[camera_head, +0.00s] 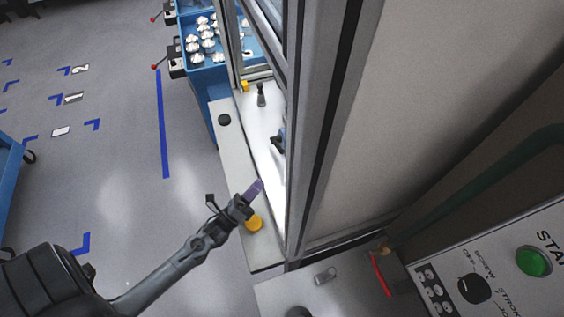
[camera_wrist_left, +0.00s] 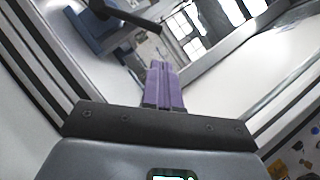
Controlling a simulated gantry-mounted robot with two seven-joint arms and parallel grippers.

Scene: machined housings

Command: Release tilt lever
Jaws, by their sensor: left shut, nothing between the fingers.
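My left gripper (camera_head: 254,188) is at the near edge of the machine, beside the upright frame post, above the light ledge (camera_head: 231,150). Its purple fingers are together and empty; they also show in the left wrist view (camera_wrist_left: 163,85). A dark lever-like bar (camera_wrist_left: 124,16) crosses the top of the left wrist view, beyond the fingertips and apart from them. In the head view a dark upright handle (camera_head: 261,92) stands inside the machine, farther back. I cannot tell for certain which part is the tilt lever. My right gripper is not in view.
A yellow button (camera_head: 253,223) lies just below the left gripper, and a black button (camera_head: 224,119) is farther along the ledge. The frame post (camera_head: 325,120) stands close on the right. A blue tray (camera_head: 216,70) holds several metal parts. A green start button (camera_head: 534,261) is at lower right.

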